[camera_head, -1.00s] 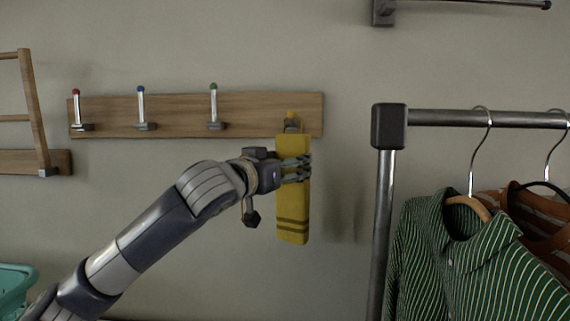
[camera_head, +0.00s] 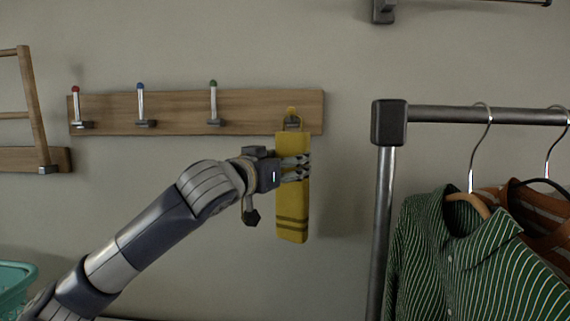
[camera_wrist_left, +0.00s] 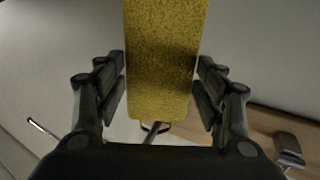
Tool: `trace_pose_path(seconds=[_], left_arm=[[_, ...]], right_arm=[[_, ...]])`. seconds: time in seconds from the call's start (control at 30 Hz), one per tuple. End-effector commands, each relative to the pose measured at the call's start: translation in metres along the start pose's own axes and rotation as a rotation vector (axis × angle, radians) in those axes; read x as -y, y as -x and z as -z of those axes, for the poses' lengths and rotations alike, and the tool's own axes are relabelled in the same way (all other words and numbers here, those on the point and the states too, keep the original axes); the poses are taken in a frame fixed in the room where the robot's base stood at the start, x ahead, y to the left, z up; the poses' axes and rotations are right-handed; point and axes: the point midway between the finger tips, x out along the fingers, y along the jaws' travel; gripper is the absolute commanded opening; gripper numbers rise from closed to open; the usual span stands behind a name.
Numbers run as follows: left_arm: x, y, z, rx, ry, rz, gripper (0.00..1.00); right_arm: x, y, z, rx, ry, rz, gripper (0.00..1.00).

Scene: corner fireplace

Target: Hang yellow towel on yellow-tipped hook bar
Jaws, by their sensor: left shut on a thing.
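The yellow towel (camera_head: 292,212), folded long and narrow with darker stripes near its bottom, hangs nearly upright in front of the wall. My left gripper (camera_head: 296,168) is shut on its upper part from the left. The wooden hook bar (camera_head: 180,114) carries hooks tipped red, blue, green and yellow. The yellow-tipped hook (camera_head: 292,112) at the right end is just above the towel's top edge, its lower part hidden. In the left wrist view the towel (camera_wrist_left: 163,60) lies between my fingers (camera_wrist_left: 163,95). A metal hook (camera_wrist_left: 156,130) shows at its end; I cannot tell whether the towel's loop is around it.
A dark clothes rack (camera_head: 383,220) stands to the right, with a green striped shirt (camera_head: 470,260) on a hanger. A wooden ladder-like frame (camera_head: 33,115) is at the far left, a teal basket (camera_head: 15,285) at the lower left. The wall between towel and rack is clear.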

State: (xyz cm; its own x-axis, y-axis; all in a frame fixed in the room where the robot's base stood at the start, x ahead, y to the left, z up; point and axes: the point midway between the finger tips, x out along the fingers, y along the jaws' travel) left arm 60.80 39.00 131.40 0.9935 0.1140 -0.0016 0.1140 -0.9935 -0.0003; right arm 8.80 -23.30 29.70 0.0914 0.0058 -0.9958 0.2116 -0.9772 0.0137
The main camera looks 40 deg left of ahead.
Motion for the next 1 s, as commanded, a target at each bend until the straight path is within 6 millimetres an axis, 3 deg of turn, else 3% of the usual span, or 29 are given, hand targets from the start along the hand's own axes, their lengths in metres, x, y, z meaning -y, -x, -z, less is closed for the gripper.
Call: trace_pose_path(seconds=[0.03,0.07,0.17,0.67,1.0], left_arm=[[0.0,0.0,0.001,-0.002,0.0,0.0,0.35],[0.0,0.0,0.001,-0.002,0.0,0.0,0.66],[0.0,0.0,0.001,-0.002,0.0,0.0,0.87],[0.001,0.008,0.0,-0.001,-0.002,0.001,0.87],[0.002,0.075,0.0,-0.002,-0.005,0.004,0.87]], right_arm=[[0.0,0.0,0.0,0.0,0.0,0.0,0.25],[0.0,0.0,0.0,0.0,0.0,0.0,0.25],[0.0,0.0,0.0,0.0,0.001,0.0,0.25],[-0.005,0.0,0.0,0.0,0.004,-0.006,0.25],[-0.003,0.0,-0.001,0.001,0.002,-0.003,0.25]])
